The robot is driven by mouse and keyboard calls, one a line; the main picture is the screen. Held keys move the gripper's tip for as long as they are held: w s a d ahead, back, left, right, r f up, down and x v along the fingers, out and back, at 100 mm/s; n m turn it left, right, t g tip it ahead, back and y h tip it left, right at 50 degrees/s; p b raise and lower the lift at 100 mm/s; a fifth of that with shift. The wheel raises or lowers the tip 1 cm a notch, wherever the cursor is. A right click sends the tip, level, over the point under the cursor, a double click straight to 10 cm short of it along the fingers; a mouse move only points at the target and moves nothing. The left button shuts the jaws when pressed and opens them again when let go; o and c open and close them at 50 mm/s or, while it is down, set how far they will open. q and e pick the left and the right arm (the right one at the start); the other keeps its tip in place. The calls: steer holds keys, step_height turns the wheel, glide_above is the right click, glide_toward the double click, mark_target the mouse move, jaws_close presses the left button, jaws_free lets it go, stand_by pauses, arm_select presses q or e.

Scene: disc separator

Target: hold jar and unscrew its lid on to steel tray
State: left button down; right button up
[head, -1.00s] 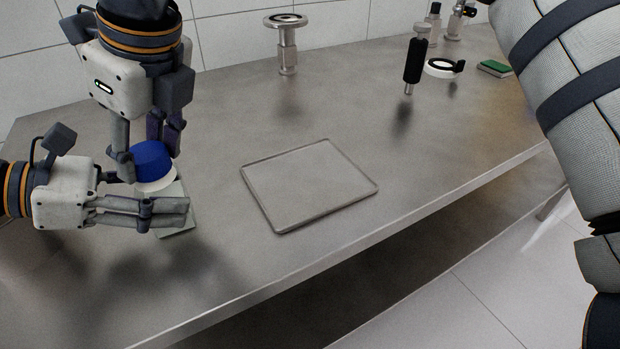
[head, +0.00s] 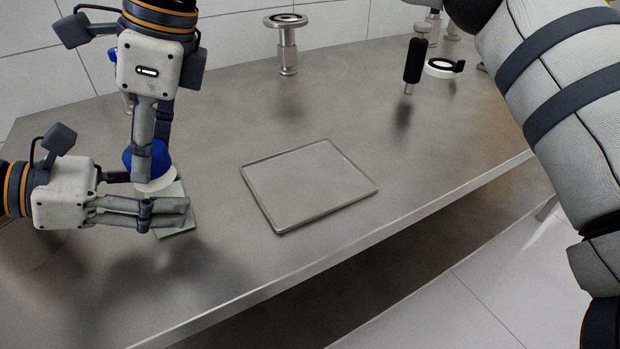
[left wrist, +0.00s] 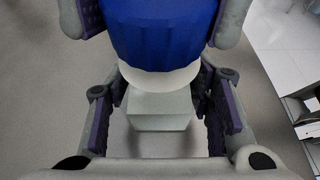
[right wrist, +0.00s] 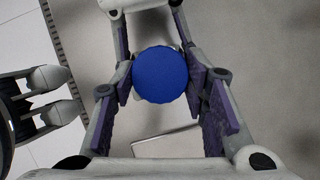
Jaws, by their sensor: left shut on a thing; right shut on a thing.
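The jar has a pale, boxy body (head: 180,226), a white neck and a blue lid (head: 130,156). It stands upright at the left of the table. My left gripper (head: 165,211) lies level and is shut on the jar body, which also shows between its fingers in the left wrist view (left wrist: 160,110). My right gripper (head: 147,165) points down from above and is shut on the blue lid, seen from the top in the right wrist view (right wrist: 160,75). Its fingers hide part of the lid. The empty steel tray (head: 310,186) lies flat, right of the jar.
A metal flanged stand (head: 287,45) is at the back. A black-handled tool (head: 413,62) and a white ring with a black tab (head: 442,68) are at the back right. A blue object is partly hidden behind my right gripper. The table around the tray is clear.

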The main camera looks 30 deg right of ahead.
steer(key=shift+d+f+n+g, duration=0.1)
steer(key=shift+f+n+g, duration=0.35)
steer(key=shift+n, duration=0.25)
steer(key=o, duration=1.5)
steer(key=shift+r, duration=0.1)
